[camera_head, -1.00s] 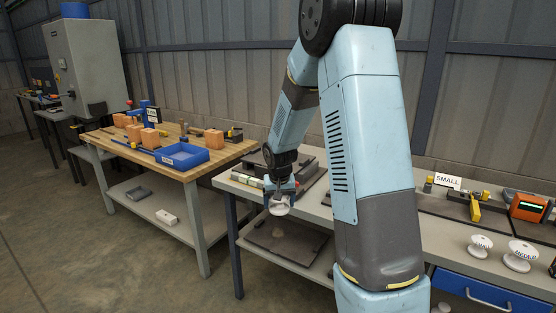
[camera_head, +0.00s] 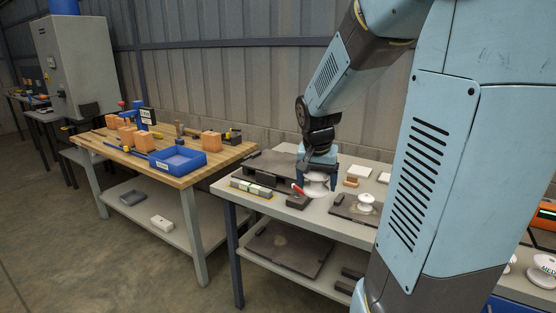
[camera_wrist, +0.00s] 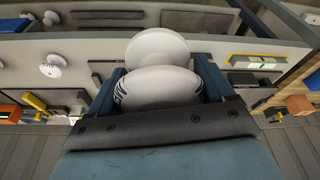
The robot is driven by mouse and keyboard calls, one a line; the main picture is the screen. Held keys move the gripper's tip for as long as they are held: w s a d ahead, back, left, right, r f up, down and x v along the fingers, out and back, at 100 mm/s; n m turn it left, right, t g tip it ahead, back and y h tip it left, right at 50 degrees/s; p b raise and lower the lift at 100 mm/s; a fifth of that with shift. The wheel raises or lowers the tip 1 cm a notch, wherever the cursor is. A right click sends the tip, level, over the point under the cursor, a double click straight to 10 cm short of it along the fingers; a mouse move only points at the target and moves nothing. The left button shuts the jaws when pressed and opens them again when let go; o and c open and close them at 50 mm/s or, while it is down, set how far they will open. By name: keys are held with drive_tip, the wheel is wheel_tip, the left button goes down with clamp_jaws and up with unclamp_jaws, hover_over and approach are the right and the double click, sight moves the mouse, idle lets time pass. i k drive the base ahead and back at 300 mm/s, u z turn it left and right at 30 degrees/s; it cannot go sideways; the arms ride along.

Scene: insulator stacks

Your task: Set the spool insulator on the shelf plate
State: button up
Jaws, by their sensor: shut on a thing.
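My gripper (camera_head: 318,178) is shut on a white spool insulator (camera_head: 317,187), over the left part of the grey bench. In the wrist view the spool insulator (camera_wrist: 158,70) sits between the two blue fingers of my gripper (camera_wrist: 160,85), with dark lettering on its near flange. I cannot tell whether its lower end touches anything. The dark shelf plate (camera_head: 300,258) lies on the lower shelf under this bench, with a pale round mark on it. It is below and to the left of my gripper, and nothing stands on it.
The grey bench top (camera_head: 237,200) overhangs the shelf. Close to my gripper are a dark block with a red part (camera_head: 297,200), a green-and-white level (camera_head: 251,187) and another white insulator (camera_head: 366,202) on a dark mat. A wooden bench (camera_head: 100,143) stands left.

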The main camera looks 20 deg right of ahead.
sight(280, 162)
drive_tip(key=i, duration=1.2)
